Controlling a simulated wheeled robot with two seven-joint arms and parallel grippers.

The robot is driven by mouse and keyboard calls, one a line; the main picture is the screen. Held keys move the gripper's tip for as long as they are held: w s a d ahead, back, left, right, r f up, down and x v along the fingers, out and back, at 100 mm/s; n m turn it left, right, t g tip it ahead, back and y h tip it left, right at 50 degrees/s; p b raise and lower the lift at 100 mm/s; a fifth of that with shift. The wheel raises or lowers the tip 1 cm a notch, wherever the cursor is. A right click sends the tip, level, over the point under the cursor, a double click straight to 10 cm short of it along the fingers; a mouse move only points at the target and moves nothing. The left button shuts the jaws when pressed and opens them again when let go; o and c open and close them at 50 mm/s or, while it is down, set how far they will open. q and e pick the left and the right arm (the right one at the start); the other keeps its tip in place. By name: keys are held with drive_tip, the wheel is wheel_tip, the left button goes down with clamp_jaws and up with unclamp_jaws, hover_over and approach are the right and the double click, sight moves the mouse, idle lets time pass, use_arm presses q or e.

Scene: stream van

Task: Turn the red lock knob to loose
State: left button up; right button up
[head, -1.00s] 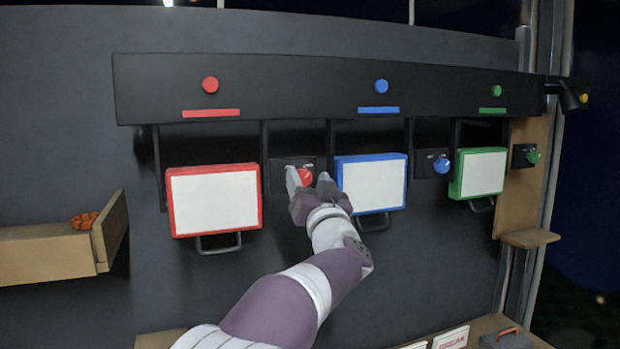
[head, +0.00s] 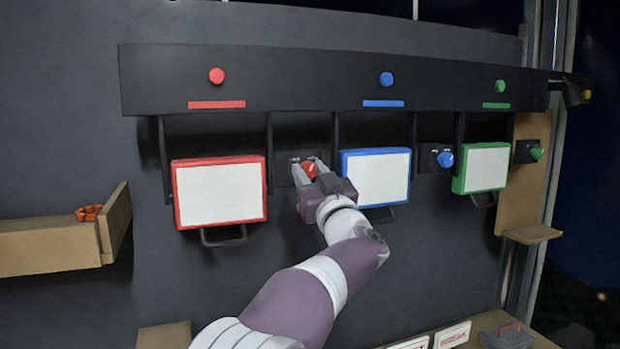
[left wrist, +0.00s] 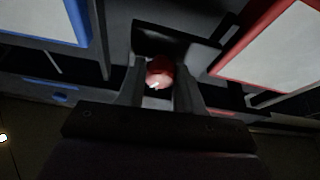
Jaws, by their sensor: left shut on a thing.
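The red lock knob (head: 309,170) sits on a small black plate on the dark wall, between the red-framed panel (head: 220,193) and the blue-framed panel (head: 378,178). My left gripper (head: 309,167) reaches up to it from below, with one finger on each side. In the left wrist view the red knob (left wrist: 159,72) lies between the two fingers, with a pale mark on its face. My left gripper (left wrist: 159,80) is shut on the knob. The lettering on the plate is too small to read. My right gripper is not in view.
A blue knob (head: 445,159) and a green knob (head: 537,153) sit farther right, beside the green-framed panel (head: 481,168). A black rail with coloured buttons runs above. A wooden shelf (head: 50,251) with an orange object juts out at left. A bench with boxes lies below.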

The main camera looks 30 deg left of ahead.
use_arm(q)
drive_tip(key=n+g+y, duration=0.1)
drive_tip(key=n+g, duration=0.1)
drive_tip(key=n, duration=0.2)
drive_tip(key=shift+r, duration=0.1)
drive_tip(key=n+g, duration=0.1)
drive_tip(key=n, duration=0.1)
drive_tip(key=n+g+y, duration=0.1)
drive_tip(key=n, duration=0.2)
drive_tip(key=shift+w+d+r+g, duration=0.1)
drive_tip(key=shift+g, duration=0.2)
drive_tip(key=n, duration=0.2)
drive_tip(key=n+g+p, duration=0.1)
drive_tip(key=n, duration=0.1)
drive_tip(key=shift+r+n+g, duration=0.1)
drive_tip(key=shift+n+g, duration=0.2)
drive_tip(key=shift+w+n+g+h+p, duration=0.1)
drive_tip(key=shift+n+g+h+p, duration=0.3)
drive_tip(key=shift+n, duration=0.7)
drive_tip(key=shift+n+g+h+p, duration=0.2)
drive_tip(key=shift+n+g+p, duration=0.25)
drive_tip(key=shift+n, duration=0.95)
drive_tip(key=shift+f, duration=0.2)
drive_tip(key=o, duration=1)
drive_tip(key=shift+o, duration=0.2)
drive_tip(key=shift+s+r, duration=0.1)
drive_tip(key=shift+s, duration=0.1)
drive_tip(key=shift+d, duration=0.1)
